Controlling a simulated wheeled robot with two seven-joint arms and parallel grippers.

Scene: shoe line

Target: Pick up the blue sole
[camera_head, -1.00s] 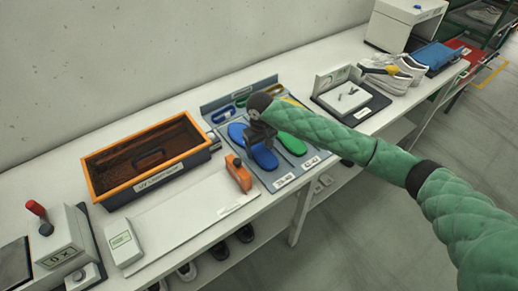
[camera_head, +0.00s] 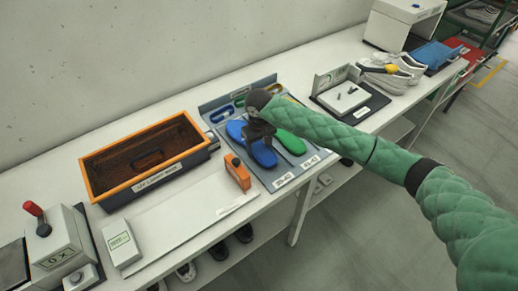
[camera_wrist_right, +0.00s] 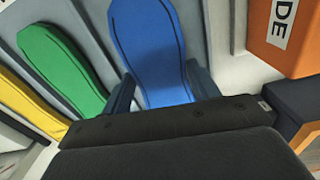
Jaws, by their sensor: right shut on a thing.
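The blue sole (camera_head: 264,154) lies in the left slot of a grey sole rack on the bench. It fills the middle of the right wrist view (camera_wrist_right: 148,45), with one finger on each side of it. My right gripper (camera_head: 262,138) is over the sole and shut on it; the gripper hides the sole's middle in the head view. The fingers (camera_wrist_right: 160,92) reach down to its edges. I cannot tell whether the sole is clear of the rack. My left gripper is not in view.
A green sole (camera_head: 290,143) lies right beside the blue one, with a yellow sole (camera_wrist_right: 15,103) beyond it. An orange device (camera_head: 237,172) stands close on the left. An orange-rimmed box (camera_head: 100,197) is further left.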

